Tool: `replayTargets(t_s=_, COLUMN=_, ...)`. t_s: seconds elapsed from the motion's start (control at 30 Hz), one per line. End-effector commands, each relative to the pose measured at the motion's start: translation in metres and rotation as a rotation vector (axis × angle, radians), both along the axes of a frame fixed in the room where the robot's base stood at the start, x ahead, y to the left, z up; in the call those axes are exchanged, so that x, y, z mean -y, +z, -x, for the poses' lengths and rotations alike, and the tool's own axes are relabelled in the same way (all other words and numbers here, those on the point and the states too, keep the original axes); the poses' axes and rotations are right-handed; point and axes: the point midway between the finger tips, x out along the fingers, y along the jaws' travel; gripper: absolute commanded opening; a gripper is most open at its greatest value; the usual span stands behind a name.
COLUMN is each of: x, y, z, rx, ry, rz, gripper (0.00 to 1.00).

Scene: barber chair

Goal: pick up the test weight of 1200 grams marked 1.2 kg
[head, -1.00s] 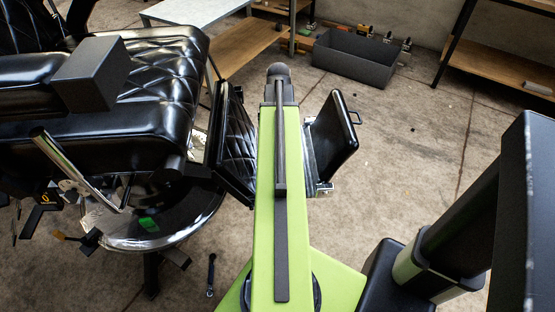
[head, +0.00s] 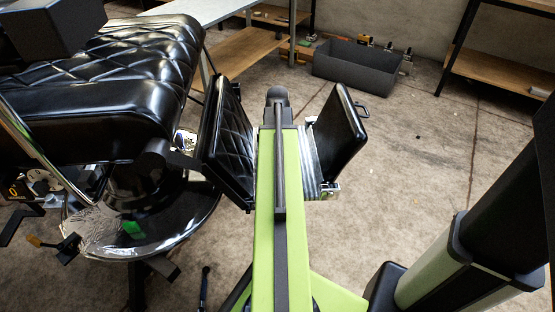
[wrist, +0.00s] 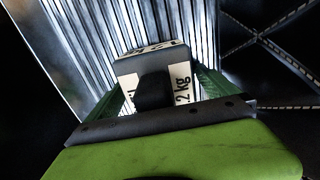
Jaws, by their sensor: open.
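The test weight (wrist: 143,68) is a grey block with white labels, one reading "2 kg" with its start cut off, in the middle of the wrist view. It rests on a ribbed metal plate (wrist: 82,45), which appears to be the chair's footrest. My gripper (wrist: 160,84) is open, with a dark green finger on each side of the weight. A dark part hides some of the weight's near face. I cannot tell whether the fingers touch it. In the head view my lime green arm hides the weight and the gripper.
The black barber chair (head: 110,80) fills the left of the head view. Black pads (head: 232,140) (head: 340,130) flank the ribbed footrest (head: 314,165). A dark grey bin (head: 355,68) and wooden shelves (head: 505,70) stand behind.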

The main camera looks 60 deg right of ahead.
Motion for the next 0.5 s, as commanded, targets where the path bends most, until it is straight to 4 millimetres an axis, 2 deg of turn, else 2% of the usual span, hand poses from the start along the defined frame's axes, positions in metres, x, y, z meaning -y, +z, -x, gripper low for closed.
replayTargets(t_s=0.17, x=0.0001, y=0.0014, z=0.0002, rx=0.0, ry=0.0, rz=0.0, gripper=0.98)
replayTargets(t_s=0.5, x=0.0002, y=0.0015, z=0.0003, rx=0.0, ry=-0.001, rz=0.0, gripper=0.55)
